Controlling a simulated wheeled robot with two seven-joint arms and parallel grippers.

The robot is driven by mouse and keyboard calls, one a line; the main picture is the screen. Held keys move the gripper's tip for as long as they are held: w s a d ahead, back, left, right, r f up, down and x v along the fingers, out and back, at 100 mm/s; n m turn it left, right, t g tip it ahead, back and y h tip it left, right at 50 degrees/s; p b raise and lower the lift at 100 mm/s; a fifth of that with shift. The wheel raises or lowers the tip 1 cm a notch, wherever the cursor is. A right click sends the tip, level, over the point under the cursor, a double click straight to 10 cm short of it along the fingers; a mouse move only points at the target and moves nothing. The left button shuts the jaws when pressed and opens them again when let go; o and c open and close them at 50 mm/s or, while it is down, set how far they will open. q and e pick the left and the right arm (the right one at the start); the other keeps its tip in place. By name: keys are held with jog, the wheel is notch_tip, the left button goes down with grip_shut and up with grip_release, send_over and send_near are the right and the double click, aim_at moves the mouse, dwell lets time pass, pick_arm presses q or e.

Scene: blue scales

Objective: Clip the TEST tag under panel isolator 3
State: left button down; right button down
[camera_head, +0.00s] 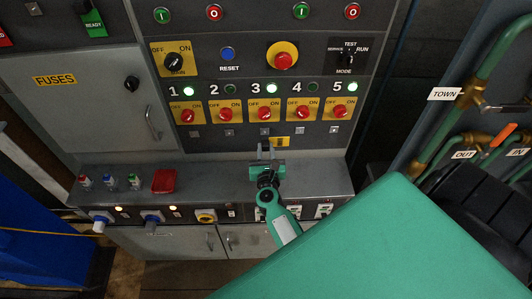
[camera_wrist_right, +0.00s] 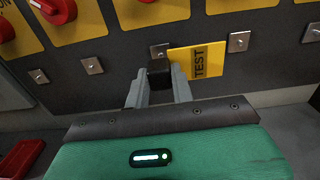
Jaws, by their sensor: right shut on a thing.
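The yellow TEST tag (camera_wrist_right: 200,62) is beside my right gripper (camera_wrist_right: 160,88), with its dark end block (camera_wrist_right: 158,73) between the fingers. The gripper is shut on that block. The tag lies close to the panel (camera_head: 237,142), to the right of the fingers. Isolator 3 (camera_head: 265,113) is a red knob on a yellow plate, above the right gripper (camera_head: 265,152) in the head view. The small metal clip below it (camera_wrist_right: 159,51) is just above the block; whether they touch is unclear. The tag also shows in the head view (camera_head: 280,141). My left gripper is not in view.
Similar clips (camera_wrist_right: 238,42) flank the middle one. A grey ledge (camera_head: 210,180) below the panel holds a red object (camera_head: 164,181) and small coloured-top items (camera_head: 109,182) on the left. Pipes with an orange lever (camera_head: 498,135) are at the far right.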

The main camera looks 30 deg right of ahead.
aim_at(265, 141)
jog(key=shift+x, duration=1.7)
jog(key=shift+h+b, duration=0.3)
dwell(0.8)
jog(key=shift+w+d, duration=0.25)
jog(key=shift+w, duration=0.15)
dwell(0.5)
jog(key=c, duration=1.1)
grip_release()
